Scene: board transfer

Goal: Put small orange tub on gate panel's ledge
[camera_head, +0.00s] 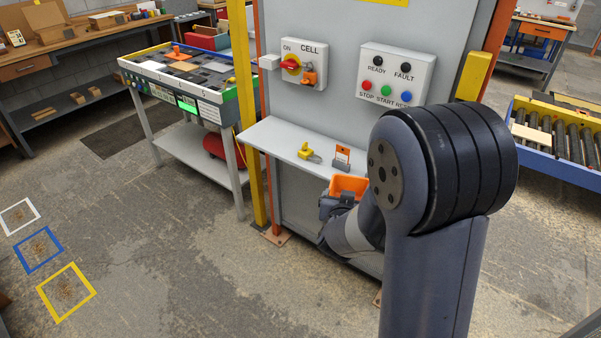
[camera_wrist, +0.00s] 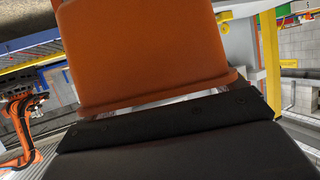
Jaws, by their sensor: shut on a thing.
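The small orange tub (camera_head: 349,185) is held in my gripper (camera_head: 338,200), just in front of and below the front edge of the ledge in the head view. In the wrist view the tub (camera_wrist: 145,50) fills the upper middle, close against the dark gripper body (camera_wrist: 170,125). The gate panel's ledge (camera_head: 270,138) is a pale shelf on the grey gate panel (camera_head: 340,110). My arm hides the ledge's right end. The fingertips are mostly hidden.
A yellow padlock-like item (camera_head: 308,152) and a small orange-and-grey tag holder (camera_head: 342,157) stand on the ledge. Its left part is bare. Above are a CELL switch box (camera_head: 304,65) and a button box (camera_head: 397,77). A yellow post (camera_head: 243,110) stands left.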

